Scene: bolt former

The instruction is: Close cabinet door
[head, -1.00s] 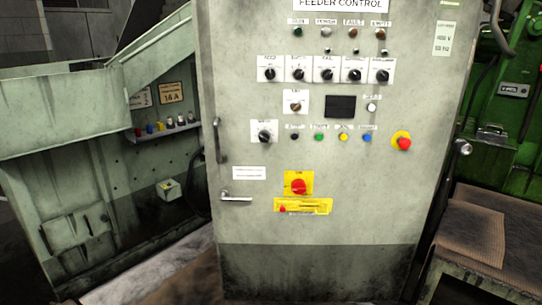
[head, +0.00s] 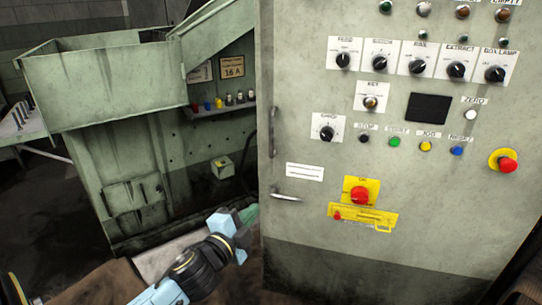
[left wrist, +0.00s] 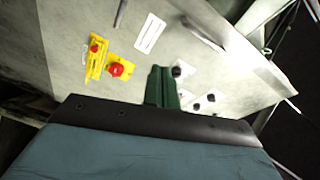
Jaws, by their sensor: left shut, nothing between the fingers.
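The cabinet door (head: 310,230) is the large pale green-grey panel headed by controls, filling the right half of the head view. It has a lever handle (head: 287,197) and an upright bar handle (head: 272,132) near its left edge. I cannot tell how far it is ajar. My left gripper (head: 251,213) is shut and empty, just left of the door's left edge, below the lever handle's height. Contact cannot be told. In the left wrist view the green fingers (left wrist: 161,82) show in front of the tilted panel (left wrist: 75,30). My right gripper is not in view.
A green metal hopper (head: 110,85) stands left of the door, with a small shelf of coloured items (head: 222,104) and a small box (head: 222,167). The door face carries a red emergency button (head: 507,165) and a yellow-backed red switch (head: 360,195).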

